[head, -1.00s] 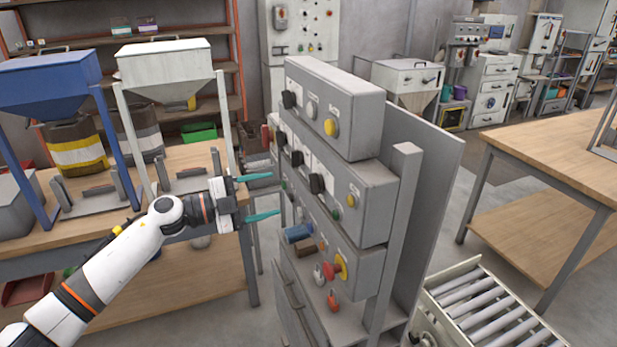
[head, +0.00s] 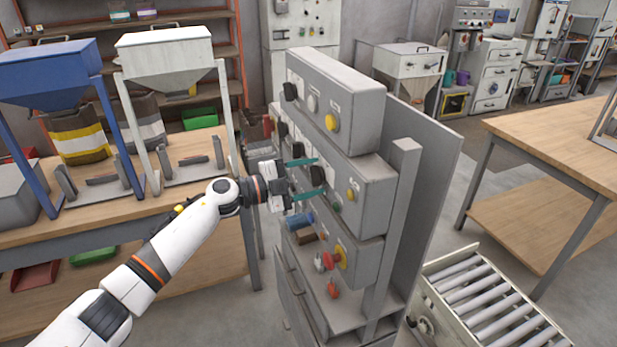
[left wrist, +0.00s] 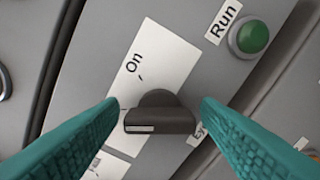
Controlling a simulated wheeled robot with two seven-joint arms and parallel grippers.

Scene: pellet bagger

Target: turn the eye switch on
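The eye switch is a black rotary knob (left wrist: 158,115) on a white plate marked "On"; a partly hidden label beside it seems to start with "Ey". A pale mark shows on the knob's left end, off the "On" mark. In the head view the knob (head: 317,175) sits on the middle grey box of the panel. My left gripper (head: 318,176) is open, with its teal fingers on either side of the knob. In the left wrist view the fingertips (left wrist: 160,104) flank the knob with small gaps; I cannot tell whether either touches. My right gripper is not in view.
A green Run button (left wrist: 250,37) is close to the switch. The panel also has a yellow button (head: 332,122), a red and yellow stop button (head: 335,260) and several other knobs. A roller conveyor (head: 480,300) stands at the right, and a wooden bench (head: 190,190) at the left.

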